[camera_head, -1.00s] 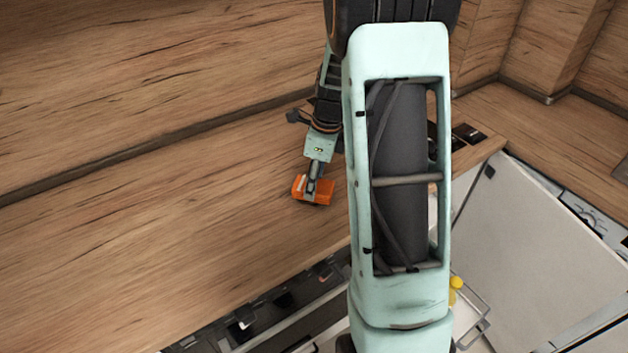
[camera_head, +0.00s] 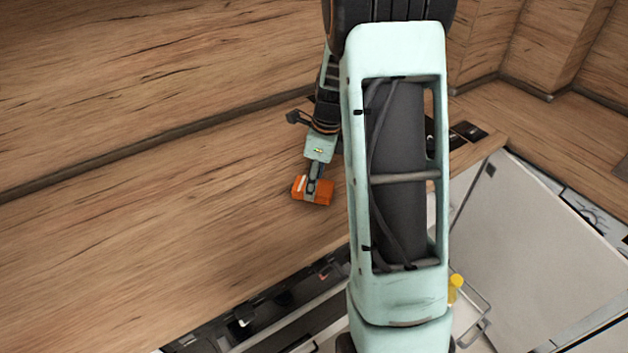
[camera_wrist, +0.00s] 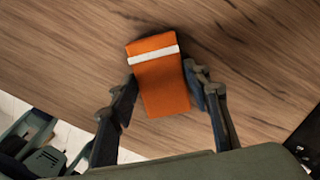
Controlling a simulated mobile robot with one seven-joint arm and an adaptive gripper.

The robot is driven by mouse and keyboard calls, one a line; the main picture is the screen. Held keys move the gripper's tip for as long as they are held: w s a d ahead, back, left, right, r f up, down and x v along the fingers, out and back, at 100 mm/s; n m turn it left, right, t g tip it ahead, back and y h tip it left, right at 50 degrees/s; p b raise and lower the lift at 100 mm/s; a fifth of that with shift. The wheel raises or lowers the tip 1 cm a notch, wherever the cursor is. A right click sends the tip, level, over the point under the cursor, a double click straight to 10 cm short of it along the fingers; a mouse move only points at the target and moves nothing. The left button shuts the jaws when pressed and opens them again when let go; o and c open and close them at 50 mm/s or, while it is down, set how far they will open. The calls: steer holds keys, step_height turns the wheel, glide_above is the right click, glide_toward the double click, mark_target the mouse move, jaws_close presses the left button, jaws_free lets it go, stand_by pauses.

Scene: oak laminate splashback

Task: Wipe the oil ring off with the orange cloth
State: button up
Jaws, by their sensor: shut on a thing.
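The orange cloth (camera_head: 320,196), a folded block with a white stripe, is at the end of my gripper (camera_head: 312,186) on or just above the wood countertop. In the wrist view the cloth (camera_wrist: 162,85) sits between the two dark fingers of my gripper (camera_wrist: 158,92), which are shut on it. I cannot tell from these views how firmly it touches the counter. No oil ring can be made out on the visible wood; my arm and the cloth hide part of the counter.
The wood countertop (camera_head: 170,235) is bare to the left of the cloth. A wood splashback (camera_head: 130,80) rises behind it. Below the counter's front edge are an open drawer area (camera_head: 270,310) and a yellow object (camera_head: 455,287). A pale panel (camera_head: 540,215) stands at right.

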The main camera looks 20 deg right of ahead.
steer(key=shift+s, duration=0.1)
steer(key=shift+s+a+r, duration=0.1)
steer(key=shift+s+a, duration=0.75)
steer(key=shift+s, duration=0.2)
steer(key=shift+w+d+p, duration=0.4)
steer(key=shift+w+d, duration=0.75)
steer(key=shift+w, duration=0.3)
steer(key=shift+w+d+p, duration=0.35)
steer(key=shift+w+d, duration=0.25)
steer(key=shift+w, duration=0.15)
steer(key=shift+s+a, duration=0.65)
steer(key=shift+s, duration=0.1)
steer(key=shift+s+a, duration=0.1)
steer(key=shift+s+a, duration=0.5)
steer(key=shift+s, duration=0.2)
steer(key=shift+s+a, duration=0.5)
steer(key=shift+s, duration=0.2)
steer(key=shift+w+d+p, duration=0.4)
steer(key=shift+w+d, duration=0.5)
steer(key=shift+w, duration=0.25)
steer(key=shift+w+d+p, duration=0.35)
steer(key=shift+w+d, duration=0.5)
steer(key=shift+w, duration=0.3)
steer(key=shift+s+a+f, duration=0.2)
steer(key=shift+s+a, duration=0.5)
steer(key=shift+s, duration=0.25)
